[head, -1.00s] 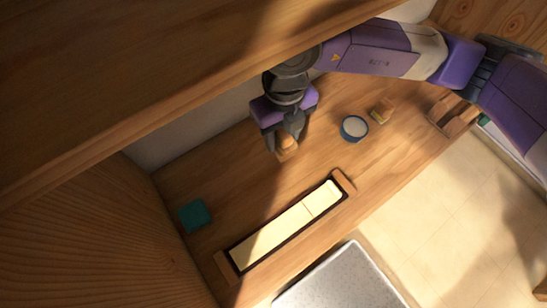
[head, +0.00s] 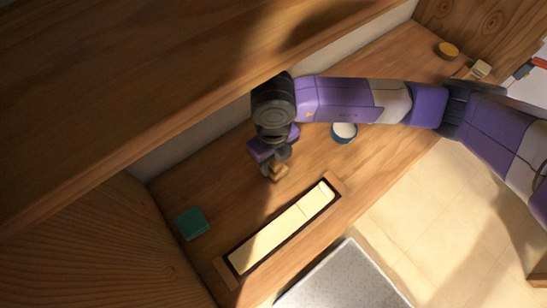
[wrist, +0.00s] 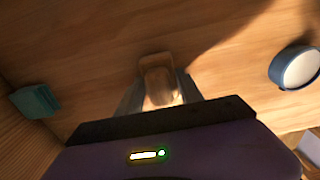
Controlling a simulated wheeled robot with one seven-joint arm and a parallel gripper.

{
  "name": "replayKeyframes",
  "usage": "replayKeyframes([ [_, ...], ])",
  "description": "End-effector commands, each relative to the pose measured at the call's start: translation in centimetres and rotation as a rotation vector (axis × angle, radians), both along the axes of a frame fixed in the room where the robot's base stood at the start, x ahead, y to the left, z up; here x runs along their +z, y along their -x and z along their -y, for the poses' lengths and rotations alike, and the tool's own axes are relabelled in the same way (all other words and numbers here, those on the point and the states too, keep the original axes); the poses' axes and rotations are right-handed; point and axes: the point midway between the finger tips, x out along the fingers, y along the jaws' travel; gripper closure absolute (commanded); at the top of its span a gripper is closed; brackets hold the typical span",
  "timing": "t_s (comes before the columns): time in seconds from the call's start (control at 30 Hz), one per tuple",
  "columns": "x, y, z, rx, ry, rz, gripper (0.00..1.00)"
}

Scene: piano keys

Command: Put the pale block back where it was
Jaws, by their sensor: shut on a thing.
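My gripper (head: 276,170) is over the wooden counter, just behind the framed strip of cream piano keys (head: 270,235). It is shut on the pale block (head: 281,172), which looks tan in this light. In the wrist view the block (wrist: 158,78) sits between the two fingers, its near part bright in the sun. The fingers and wrist hide part of it in the head view. I cannot tell whether its underside touches the counter.
A teal block (head: 192,224) lies left of the keys. A blue-rimmed white dish (head: 344,132) stands right of my gripper, under my arm. A shelf overhangs the back.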

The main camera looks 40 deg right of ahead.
Motion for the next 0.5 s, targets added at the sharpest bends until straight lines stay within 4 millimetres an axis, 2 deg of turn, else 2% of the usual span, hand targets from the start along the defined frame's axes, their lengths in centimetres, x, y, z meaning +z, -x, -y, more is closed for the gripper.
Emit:
replayKeyframes([
  [0.33,-0.43,-0.05,0.01,0.001,0.0,0.002,0.89],
  [0.37,-0.42,-0.03,0.01,0.0,0.0,0.001,0.55],
  [0.47,-0.31,-0.03,-0.01,0.0,0.0,0.001,0.35],
  [0.5,-0.3,-0.02,-0.01,0.0,0.0,0.001,0.35],
])
